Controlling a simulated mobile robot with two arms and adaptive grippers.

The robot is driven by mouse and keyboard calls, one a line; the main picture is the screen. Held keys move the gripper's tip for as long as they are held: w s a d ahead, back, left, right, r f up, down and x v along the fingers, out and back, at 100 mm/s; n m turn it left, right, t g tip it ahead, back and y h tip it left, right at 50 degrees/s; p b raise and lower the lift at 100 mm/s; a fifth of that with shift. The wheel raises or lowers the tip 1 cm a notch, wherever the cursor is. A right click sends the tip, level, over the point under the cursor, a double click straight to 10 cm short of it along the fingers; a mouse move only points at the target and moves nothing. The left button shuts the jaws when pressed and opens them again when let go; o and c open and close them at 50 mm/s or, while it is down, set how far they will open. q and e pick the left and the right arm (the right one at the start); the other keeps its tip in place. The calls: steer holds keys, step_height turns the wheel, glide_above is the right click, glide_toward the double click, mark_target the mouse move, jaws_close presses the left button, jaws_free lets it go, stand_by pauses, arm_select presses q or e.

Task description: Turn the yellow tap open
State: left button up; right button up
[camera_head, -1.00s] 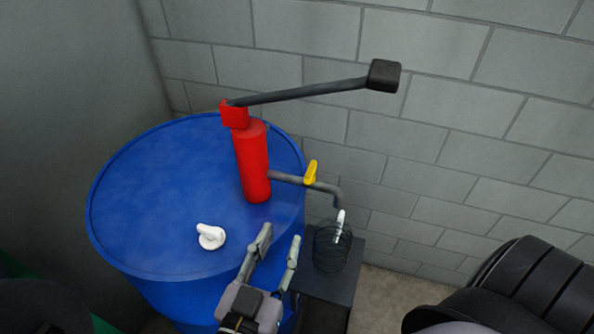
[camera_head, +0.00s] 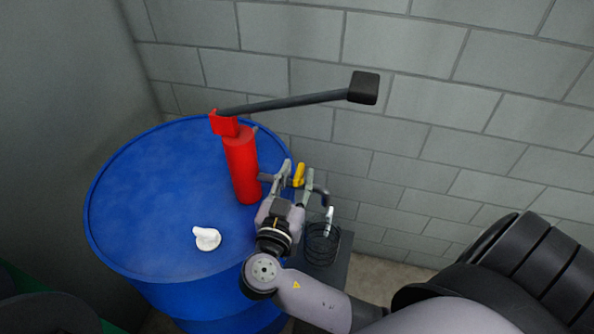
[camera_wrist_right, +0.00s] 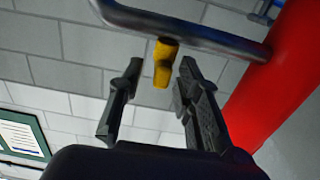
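The yellow tap (camera_head: 299,174) sits on the grey spout pipe (camera_head: 319,190) that runs out from the red pump (camera_head: 242,165). In the right wrist view the yellow tap (camera_wrist_right: 164,65) hangs beside the pipe (camera_wrist_right: 190,32), in line with the gap between my fingers. My right gripper (camera_head: 295,180) is open, its fingers one on each side of the tap in the head view. In the wrist view the right gripper (camera_wrist_right: 160,75) shows a gap between both fingers and the tap. My left gripper is not in view.
The pump stands on a blue drum (camera_head: 150,200) with a white cap (camera_head: 207,238) on top. The pump's lever (camera_head: 300,101) reaches right above the tap. A wire basket (camera_head: 322,243) is below the spout, on a dark stand. A block wall (camera_head: 430,130) is behind.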

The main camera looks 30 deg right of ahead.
steer(key=shift+w+d, duration=0.15)
steer(key=shift+d, duration=0.05)
steer(key=shift+c, duration=0.6)
jaws_close()
